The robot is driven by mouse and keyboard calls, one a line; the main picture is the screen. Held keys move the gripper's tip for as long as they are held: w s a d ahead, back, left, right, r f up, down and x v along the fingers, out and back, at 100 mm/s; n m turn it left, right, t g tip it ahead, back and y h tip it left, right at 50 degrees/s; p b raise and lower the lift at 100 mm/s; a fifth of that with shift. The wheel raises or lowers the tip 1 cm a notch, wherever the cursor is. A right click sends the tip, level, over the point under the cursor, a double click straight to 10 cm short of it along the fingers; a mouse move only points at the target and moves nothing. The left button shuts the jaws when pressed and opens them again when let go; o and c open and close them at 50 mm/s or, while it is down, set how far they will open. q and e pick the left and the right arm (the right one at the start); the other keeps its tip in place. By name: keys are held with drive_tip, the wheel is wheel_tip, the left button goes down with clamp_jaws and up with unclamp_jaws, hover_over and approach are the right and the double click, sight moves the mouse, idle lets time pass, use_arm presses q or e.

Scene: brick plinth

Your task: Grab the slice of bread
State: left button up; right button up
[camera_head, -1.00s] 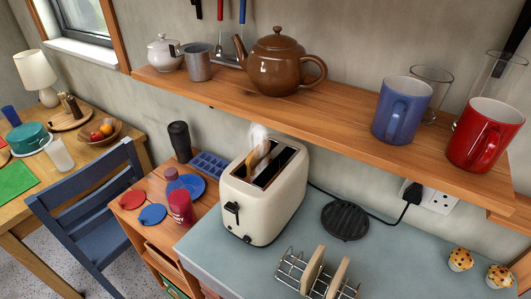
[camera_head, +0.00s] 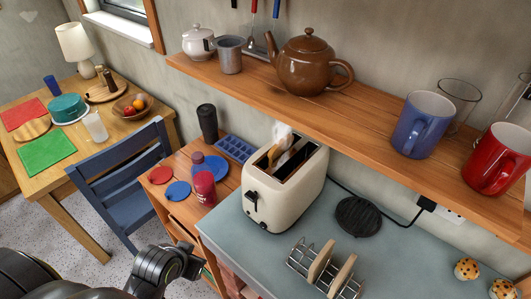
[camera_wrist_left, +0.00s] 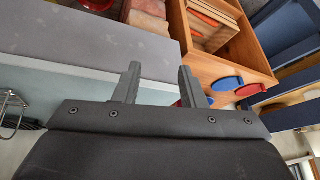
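A cream toaster (camera_head: 285,190) stands on the grey-blue counter. A browned slice of bread (camera_head: 281,155) sticks up from one of its slots, with pale steam above it. Two more slices of bread (camera_head: 321,262) stand upright in a wire toast rack (camera_head: 303,255) in front of the toaster. Part of my left arm shows at the lower left of the head view, left of the counter. In the left wrist view, my left gripper (camera_wrist_left: 158,82) has its two fingers apart with nothing between them. My right gripper is not in view.
A wooden shelf (camera_head: 330,112) with a brown teapot (camera_head: 307,66) and mugs overhangs the back of the counter. A black trivet (camera_head: 358,216) lies right of the toaster.

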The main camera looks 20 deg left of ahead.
use_arm(q)
drive_tip(key=w+d+r+m+t+h, duration=0.2)
drive_tip(key=w+d+r+t+h, duration=0.3)
drive_tip(key=r, duration=0.7)
drive_tip(key=w+d+r+m+t, duration=0.25)
drive_tip(key=w+r, duration=0.55)
drive_tip(key=r, duration=0.4)
drive_tip(key=b, duration=0.1)
approach(272, 150)
drive_tip(key=shift+g, duration=0.25)
drive_tip(key=x, duration=0.6)
drive_tip(key=shift+r, duration=0.15)
drive_tip(key=shift+w+d, duration=0.1)
drive_tip(key=shift+w, duration=0.15)
drive_tip(key=shift+w+d+f+p, duration=0.25)
drive_tip(key=shift+w+p, duration=0.1)
drive_tip(key=shift+w, duration=0.2)
drive_tip(key=p+x, duration=0.1)
drive_tip(key=x, duration=0.2)
drive_tip(key=shift+a, duration=0.15)
drive_tip(key=shift+w+f, duration=0.3)
drive_tip(key=shift+w, duration=0.1)
drive_tip(key=shift+c, duration=0.3)
